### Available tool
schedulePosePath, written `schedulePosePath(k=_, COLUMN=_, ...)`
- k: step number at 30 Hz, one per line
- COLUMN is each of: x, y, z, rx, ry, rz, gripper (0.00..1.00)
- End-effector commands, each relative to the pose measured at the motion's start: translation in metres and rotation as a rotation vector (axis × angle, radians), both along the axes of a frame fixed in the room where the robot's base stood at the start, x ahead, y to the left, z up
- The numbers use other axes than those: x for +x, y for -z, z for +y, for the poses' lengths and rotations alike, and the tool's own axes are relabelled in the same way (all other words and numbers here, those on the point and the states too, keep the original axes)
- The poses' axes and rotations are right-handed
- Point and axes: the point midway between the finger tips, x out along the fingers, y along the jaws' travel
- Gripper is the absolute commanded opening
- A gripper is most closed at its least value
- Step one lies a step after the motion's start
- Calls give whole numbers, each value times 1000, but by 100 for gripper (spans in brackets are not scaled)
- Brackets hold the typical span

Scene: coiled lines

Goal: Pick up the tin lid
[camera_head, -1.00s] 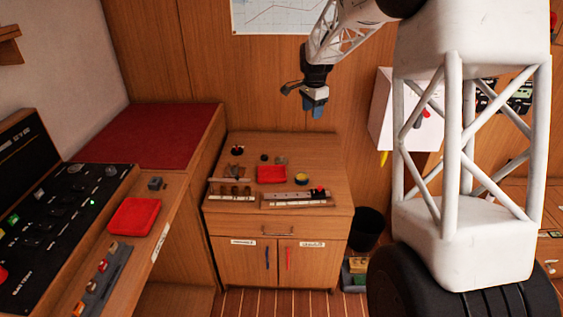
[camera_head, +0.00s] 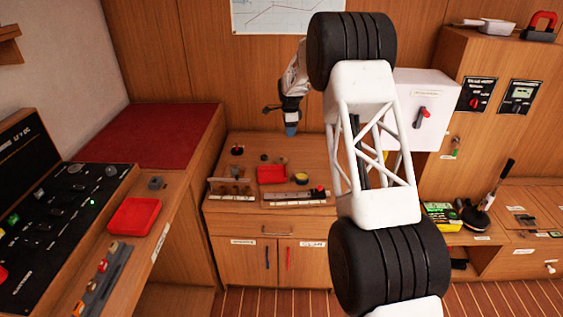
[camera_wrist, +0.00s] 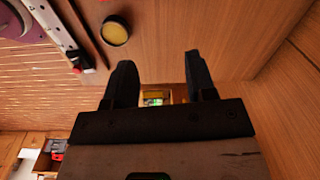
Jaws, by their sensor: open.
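A small round lid with a yellow face and dark rim, which I take for the tin lid, lies on the low wooden cabinet top (camera_head: 325,150). The lid (camera_head: 301,178) is right of a red tray in the head view. In the wrist view the lid (camera_wrist: 115,32) is at upper left, outside the jaws. My gripper (camera_head: 291,131) is above the back of the cabinet, apart from the lid. In the wrist view my gripper (camera_wrist: 160,60) has its two dark fingers spread, with nothing held between them.
The red tray (camera_head: 271,174) is left of the lid. A long white-fronted rack (camera_head: 295,198) stands in front of it, and a wooden holder (camera_head: 231,188) is at left. A white wall box (camera_head: 421,108) is to the right. The cabinet's back right is bare.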

Motion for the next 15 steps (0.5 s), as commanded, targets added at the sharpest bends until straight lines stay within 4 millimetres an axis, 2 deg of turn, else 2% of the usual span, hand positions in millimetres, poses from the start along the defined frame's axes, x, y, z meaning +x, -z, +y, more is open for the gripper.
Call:
schedulePosePath(k=1, x=7, y=13, z=4, rx=0, ry=15, rz=4, gripper=51)
schedulePosePath(k=9, x=38, y=69, z=25, rx=0, ry=113, rz=18, gripper=51)
schedulePosePath(k=15, x=50, y=94, z=34, rx=-1, ry=157, rz=23, gripper=51)
